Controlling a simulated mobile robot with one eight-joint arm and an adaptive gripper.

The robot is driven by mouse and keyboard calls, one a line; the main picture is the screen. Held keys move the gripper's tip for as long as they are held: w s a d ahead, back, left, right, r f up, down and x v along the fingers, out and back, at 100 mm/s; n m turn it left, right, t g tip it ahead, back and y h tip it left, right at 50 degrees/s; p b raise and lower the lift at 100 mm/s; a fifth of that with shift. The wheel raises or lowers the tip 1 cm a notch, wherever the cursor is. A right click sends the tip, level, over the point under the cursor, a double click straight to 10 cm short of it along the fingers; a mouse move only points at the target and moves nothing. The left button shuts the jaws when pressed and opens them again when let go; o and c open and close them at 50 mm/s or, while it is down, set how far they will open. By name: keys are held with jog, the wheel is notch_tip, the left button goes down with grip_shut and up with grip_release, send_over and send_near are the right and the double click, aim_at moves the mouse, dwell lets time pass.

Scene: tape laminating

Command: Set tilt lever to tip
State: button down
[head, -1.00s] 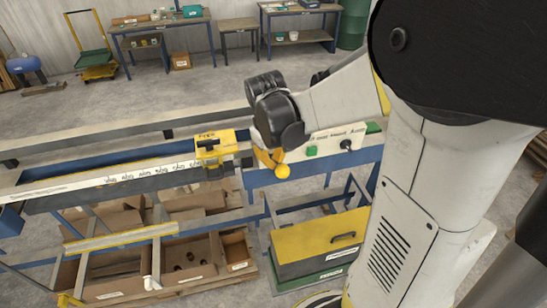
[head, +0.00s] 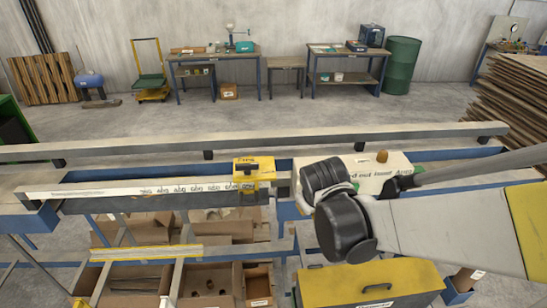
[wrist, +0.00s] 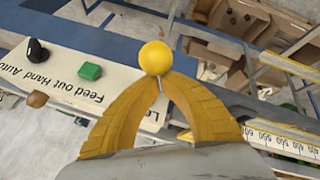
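In the wrist view, the tilt lever's round yellow knob (wrist: 156,57) sits just beyond the meeting fingertips of my gripper (wrist: 161,84). The two curved yellow fingers come together right under the knob, with a bit of thin shaft between them, so my gripper looks shut on the lever. The lever's base is hidden by the fingers. In the head view my dark wrist hides the fingers and the lever. The white control panel (wrist: 60,82) carries a black knob (wrist: 37,48), a green button (wrist: 88,70) and a brown knob (wrist: 37,99). Its lettering beside the lever is partly covered.
A yellow stop block (head: 253,178) sits on the scaled rail (head: 120,190) left of my wrist. A long grey beam (head: 250,141) runs behind it. Below are cardboard boxes (head: 215,280) and a yellow-topped case (head: 370,281). The floor behind is open.

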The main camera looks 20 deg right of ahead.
jog(key=f+t+b, duration=0.2)
jog(key=b, duration=0.1)
jog(key=shift+s+f+t+h, duration=0.1)
jog(key=shift+s+t+h, duration=0.2)
jog(key=shift+h, duration=0.1)
jog(key=shift+f, duration=0.1)
dwell(0.4)
jog(key=shift+r+p, duration=0.5)
jog(key=shift+r, duration=0.35)
jog(key=shift+w+r, duration=0.1)
jog(key=shift+w, duration=0.05)
